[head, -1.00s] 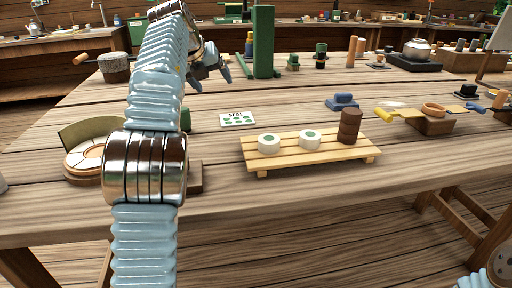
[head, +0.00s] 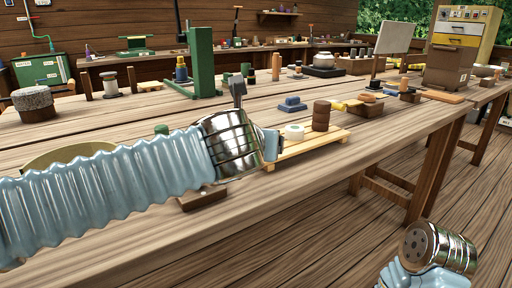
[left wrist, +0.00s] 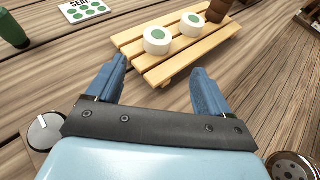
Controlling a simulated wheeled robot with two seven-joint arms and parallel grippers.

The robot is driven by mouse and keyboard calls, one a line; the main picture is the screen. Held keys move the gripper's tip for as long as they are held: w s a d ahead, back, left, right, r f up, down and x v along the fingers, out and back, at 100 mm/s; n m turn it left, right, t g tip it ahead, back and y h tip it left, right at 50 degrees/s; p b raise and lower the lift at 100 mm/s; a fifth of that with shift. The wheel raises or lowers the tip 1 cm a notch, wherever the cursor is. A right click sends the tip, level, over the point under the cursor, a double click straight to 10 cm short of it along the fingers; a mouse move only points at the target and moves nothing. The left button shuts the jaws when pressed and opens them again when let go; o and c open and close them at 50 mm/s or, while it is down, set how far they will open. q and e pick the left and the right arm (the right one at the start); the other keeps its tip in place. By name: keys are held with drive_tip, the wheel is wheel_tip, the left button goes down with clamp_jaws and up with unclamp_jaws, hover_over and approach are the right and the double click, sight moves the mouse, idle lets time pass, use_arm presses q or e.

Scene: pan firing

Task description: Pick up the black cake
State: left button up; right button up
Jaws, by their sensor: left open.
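A dark brown stack of round cakes (head: 321,115), the darkest cake-like thing I see, stands upright on the slatted wooden tray (head: 328,139). A white round cake with a green centre (head: 294,132) sits beside it. The left wrist view shows two white cakes (left wrist: 157,40) (left wrist: 192,24) on the tray, with the brown stack (left wrist: 218,10) cut by the top edge. My left gripper (left wrist: 158,68) is open and empty, its blue fingers short of the tray's near edge. In the head view my left wrist hides the tray's left part. My right gripper is out of view.
A blue block (head: 292,104) lies behind the tray, and a tall green stand (head: 203,62) rises further back. A card with green dots (left wrist: 84,10) lies left of the tray. Tools and a wooden box crowd the right.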

use_arm(q)
drive_tip(key=x, duration=1.1)
drive_tip(key=shift+w+a, duration=0.1)
drive_tip(key=shift+w, duration=0.35)
drive_tip(key=c, duration=1.1)
